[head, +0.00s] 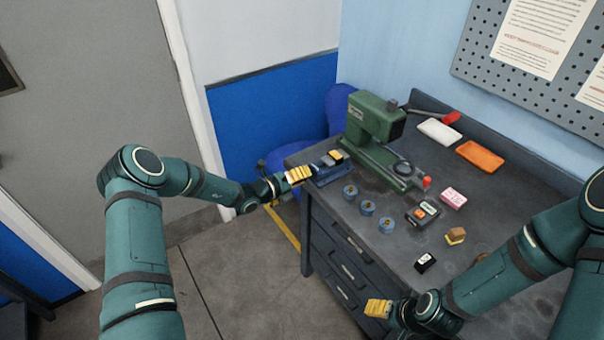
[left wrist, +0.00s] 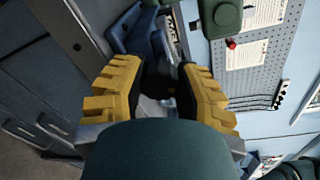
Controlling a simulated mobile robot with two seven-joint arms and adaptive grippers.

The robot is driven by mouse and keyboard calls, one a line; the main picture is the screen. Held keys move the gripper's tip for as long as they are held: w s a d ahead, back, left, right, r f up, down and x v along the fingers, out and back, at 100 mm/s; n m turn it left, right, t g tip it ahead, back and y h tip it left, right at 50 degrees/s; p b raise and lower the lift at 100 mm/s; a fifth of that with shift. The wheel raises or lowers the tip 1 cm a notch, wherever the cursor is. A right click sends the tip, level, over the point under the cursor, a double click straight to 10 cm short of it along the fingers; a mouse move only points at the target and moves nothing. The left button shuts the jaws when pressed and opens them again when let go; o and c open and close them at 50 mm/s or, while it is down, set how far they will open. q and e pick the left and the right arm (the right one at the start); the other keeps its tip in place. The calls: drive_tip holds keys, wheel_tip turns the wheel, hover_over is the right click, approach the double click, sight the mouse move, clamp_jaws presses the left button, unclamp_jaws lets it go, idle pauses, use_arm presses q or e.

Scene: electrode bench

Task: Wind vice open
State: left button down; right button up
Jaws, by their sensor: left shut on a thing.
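The small blue vice (head: 331,171) sits at the bench's left front corner, with a yellow and dark piece (head: 336,157) at its top. My left gripper (head: 299,174) is at the vice's outer left end. In the left wrist view, its yellow fingers (left wrist: 160,88) are closed on a dark round part, which looks like the vice handle. The blue vice body (left wrist: 140,38) shows just beyond the fingertips. Most of the handle is hidden by the fingers. My right gripper (head: 377,308) is low, by the bench's front edge, apart from the vice; its finger gap is unclear.
A green machine (head: 374,122) with red-tipped levers stands behind the vice. Several blue round pieces (head: 367,207) lie right of the vice. A meter (head: 423,213), a pink block (head: 453,197), a white tray (head: 440,132) and an orange tray (head: 480,155) are farther right.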

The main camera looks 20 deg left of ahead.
use_arm(q)
drive_tip(key=shift+s+d+f+n, duration=0.1)
drive_tip(key=shift+n, duration=0.8)
drive_tip(key=c, duration=0.6)
unclamp_jaws()
drive_tip(key=v, duration=1.2)
